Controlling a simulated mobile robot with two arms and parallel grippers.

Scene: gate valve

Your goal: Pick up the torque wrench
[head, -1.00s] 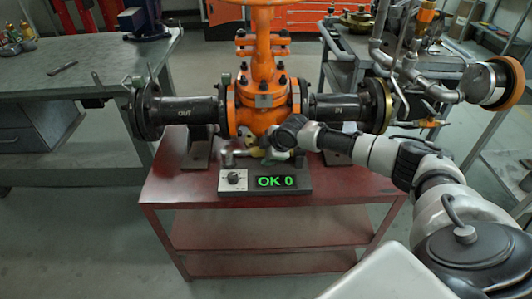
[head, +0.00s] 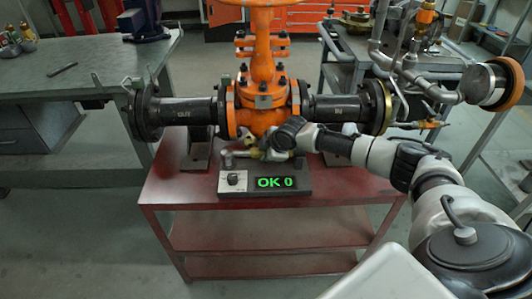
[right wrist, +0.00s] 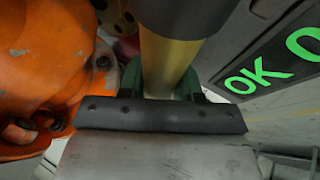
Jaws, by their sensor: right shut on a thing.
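The torque wrench (head: 241,153) lies across the front of the red table, just behind the display box and in front of the orange valve. My right gripper (head: 268,151) reaches in from the right and is at the wrench. In the right wrist view the wrench's yellow and dark shaft (right wrist: 168,65) runs between the green fingers of my right gripper (right wrist: 160,80), which is shut on it. In the head view my arm hides part of the wrench, and I cannot tell whether it is clear of its support. My left gripper is not in view.
The orange gate valve (head: 262,95) with dark flanged pipes stands close behind the wrench. The display box (head: 265,181) reads "OK 0" close in front. The red table top (head: 180,185) is free at its front left. A grey workbench (head: 85,70) stands at the left.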

